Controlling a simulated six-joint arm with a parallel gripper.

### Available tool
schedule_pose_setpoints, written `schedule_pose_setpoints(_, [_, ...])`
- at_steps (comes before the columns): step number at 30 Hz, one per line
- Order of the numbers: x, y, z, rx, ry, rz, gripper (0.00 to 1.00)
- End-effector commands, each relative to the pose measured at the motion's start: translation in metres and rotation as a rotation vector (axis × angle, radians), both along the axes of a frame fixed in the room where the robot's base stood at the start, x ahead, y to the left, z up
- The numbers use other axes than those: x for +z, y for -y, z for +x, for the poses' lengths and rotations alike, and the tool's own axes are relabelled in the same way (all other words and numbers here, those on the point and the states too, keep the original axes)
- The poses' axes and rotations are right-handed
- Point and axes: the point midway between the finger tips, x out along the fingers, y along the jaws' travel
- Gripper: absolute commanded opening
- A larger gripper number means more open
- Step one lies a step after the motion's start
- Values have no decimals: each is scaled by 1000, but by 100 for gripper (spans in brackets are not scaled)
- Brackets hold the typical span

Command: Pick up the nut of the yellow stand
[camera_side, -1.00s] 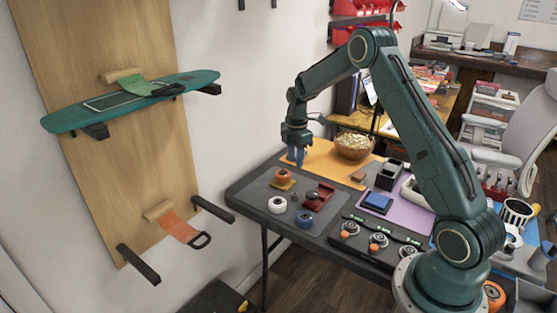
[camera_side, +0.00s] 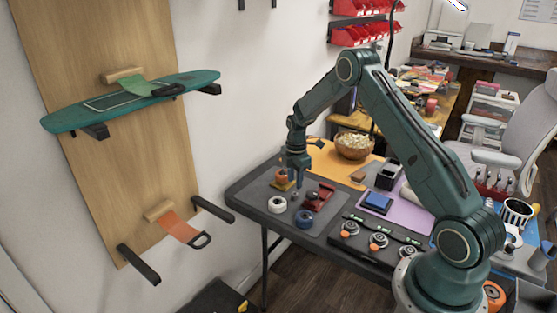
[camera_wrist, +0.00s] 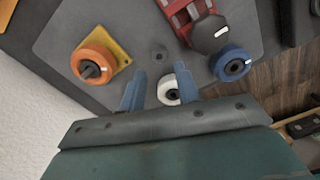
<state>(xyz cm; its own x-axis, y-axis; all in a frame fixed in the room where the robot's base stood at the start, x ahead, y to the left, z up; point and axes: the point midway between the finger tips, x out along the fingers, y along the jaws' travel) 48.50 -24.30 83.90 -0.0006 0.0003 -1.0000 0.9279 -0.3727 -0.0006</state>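The yellow stand (camera_wrist: 122,50) lies on the grey mat, at the left in the wrist view, with an orange wheel (camera_wrist: 96,52) on it. A dark piece that looks like the nut (camera_wrist: 89,70) sits at the wheel's centre. In the side view the orange wheel (camera_side: 280,175) and yellow stand (camera_side: 284,187) are just left of my gripper (camera_side: 297,184), partly hidden by it. In the wrist view my gripper (camera_wrist: 159,86) has its two blue fingers apart, with nothing held between them. It is to the right of the yellow stand.
A white wheel (camera_wrist: 169,90) shows beyond the fingers. A blue wheel (camera_wrist: 231,62) and a red stand (camera_wrist: 178,12) with a dark piece (camera_wrist: 210,34) are to the right. The grey mat (camera_side: 255,192) is bare at its left; the table edge is close by.

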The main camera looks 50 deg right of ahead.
Motion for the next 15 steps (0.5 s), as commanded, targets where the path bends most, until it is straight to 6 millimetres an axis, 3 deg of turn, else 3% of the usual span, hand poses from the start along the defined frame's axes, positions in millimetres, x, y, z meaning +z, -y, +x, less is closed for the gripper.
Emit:
schedule_pose_setpoints(11, [-8, 0, 0, 0, 0, 0, 32])
schedule_pose_setpoints(15, [-20, 1, -1, 0, -2, 1, 32])
